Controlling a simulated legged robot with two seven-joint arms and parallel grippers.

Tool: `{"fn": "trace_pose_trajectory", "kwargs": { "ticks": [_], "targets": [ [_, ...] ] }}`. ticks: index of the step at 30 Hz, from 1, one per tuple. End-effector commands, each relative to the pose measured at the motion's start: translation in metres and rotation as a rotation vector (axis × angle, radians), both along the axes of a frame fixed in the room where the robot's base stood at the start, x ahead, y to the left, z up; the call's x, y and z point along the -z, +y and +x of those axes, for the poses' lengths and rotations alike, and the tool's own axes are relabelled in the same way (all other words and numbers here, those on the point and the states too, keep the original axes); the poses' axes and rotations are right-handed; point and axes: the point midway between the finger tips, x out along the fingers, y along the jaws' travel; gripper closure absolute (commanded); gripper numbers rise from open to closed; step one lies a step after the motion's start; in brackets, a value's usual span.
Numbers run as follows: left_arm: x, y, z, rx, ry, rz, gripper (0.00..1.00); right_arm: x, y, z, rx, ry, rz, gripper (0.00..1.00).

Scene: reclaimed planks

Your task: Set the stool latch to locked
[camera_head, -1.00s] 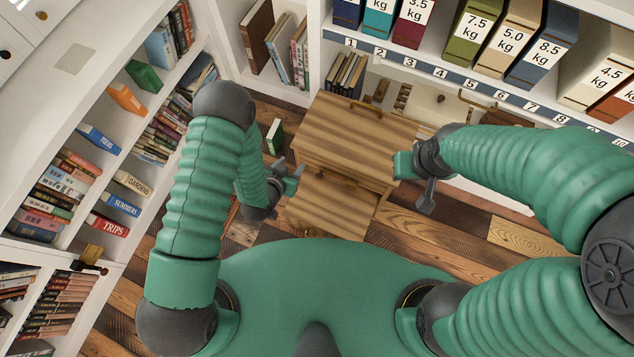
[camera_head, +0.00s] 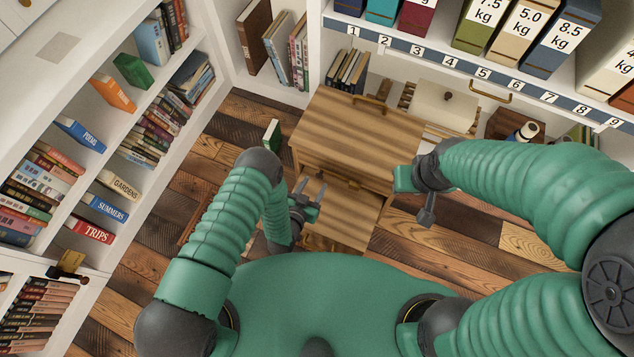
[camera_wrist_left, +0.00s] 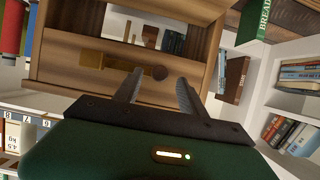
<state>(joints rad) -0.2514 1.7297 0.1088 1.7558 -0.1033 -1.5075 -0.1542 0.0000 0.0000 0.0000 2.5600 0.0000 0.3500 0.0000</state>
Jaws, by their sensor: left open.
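The wooden step stool (camera_head: 360,130) stands on the plank floor, with its lower step (camera_head: 345,215) towards me. A brass latch (camera_head: 345,183) is on the front face under the top step, partly hard to make out. My left gripper (camera_head: 311,187) is open and empty in front of that face.
A green book (camera_head: 271,133) stands on the floor left of the stool. A bookshelf (camera_head: 90,150) runs along the left. A shelf with numbered slots (camera_head: 480,72) and weight-labelled binders is behind. Planked floor (camera_head: 470,250) is clear at the right.

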Motion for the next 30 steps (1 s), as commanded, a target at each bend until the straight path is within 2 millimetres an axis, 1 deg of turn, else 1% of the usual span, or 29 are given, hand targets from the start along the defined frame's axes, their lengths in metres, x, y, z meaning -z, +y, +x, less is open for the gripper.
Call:
{"fn": "trace_pose_trajectory", "kwargs": {
  "ticks": [1, 3, 6, 14, 15, 26, 30],
  "targets": [
    [0.007, -0.004, 0.009, 0.000, -0.003, -0.001, 0.52, 0.008, 0.000, 0.000, 0.000, 0.000, 0.000, 0.67],
    [0.010, -0.008, 0.018, 0.001, -0.003, -0.001, 0.52, 0.011, 0.000, 0.000, 0.000, 0.000, 0.000, 0.67],
    [0.012, -0.011, 0.026, 0.001, 0.000, -0.002, 0.52, 0.013, 0.000, 0.000, 0.000, 0.000, 0.000, 0.67],
    [0.012, -0.012, 0.029, 0.000, 0.000, -0.001, 0.52, 0.012, 0.000, 0.000, 0.000, 0.000, 0.000, 0.67],
    [0.012, -0.012, 0.029, 0.000, 0.000, -0.001, 0.53, 0.012, 0.000, 0.000, 0.000, 0.000, 0.000, 0.67],
    [0.012, -0.012, 0.028, 0.000, 0.000, 0.000, 1.00, 0.012, 0.000, 0.000, 0.000, 0.000, 0.000, 0.67],
    [0.012, -0.012, 0.028, 0.000, 0.001, 0.000, 1.00, 0.012, 0.000, 0.000, 0.000, 0.000, 0.000, 0.67]
  ]
}}
